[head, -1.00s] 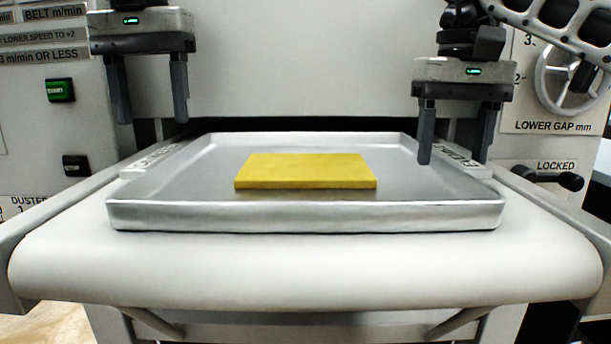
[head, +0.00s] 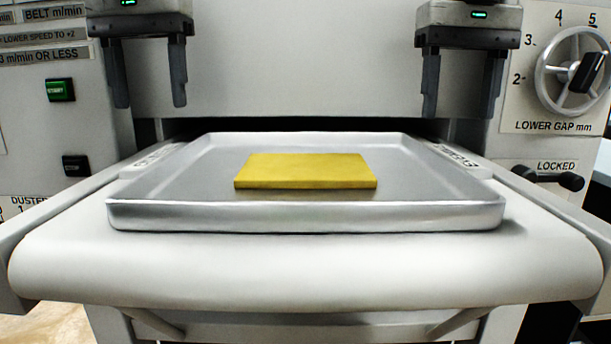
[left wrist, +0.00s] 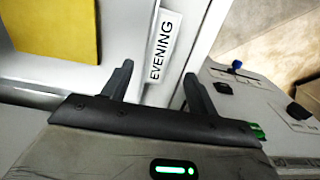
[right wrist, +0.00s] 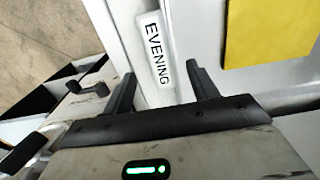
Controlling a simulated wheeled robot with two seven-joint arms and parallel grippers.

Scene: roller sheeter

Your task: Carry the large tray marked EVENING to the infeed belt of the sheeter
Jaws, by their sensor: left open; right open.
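The large metal tray (head: 300,216) lies flat on the white infeed belt (head: 300,268) of the sheeter. A yellow slab (head: 305,171) sits in it. EVENING labels show on its side handles, in the left wrist view (left wrist: 163,45) and the right wrist view (right wrist: 156,50). My left gripper (head: 150,104) is open and empty, raised above the tray's left side. My right gripper (head: 460,116) is open and empty, raised above its right side. Neither gripper touches the tray in the head view.
The sheeter's front panel (head: 300,60) stands close behind the grippers. A handwheel (head: 578,72) and a lever marked LOCKED (head: 548,179) are on the right. Green (head: 60,90) and black (head: 76,166) buttons are on the left panel. Belt side rails (head: 50,225) flank the belt.

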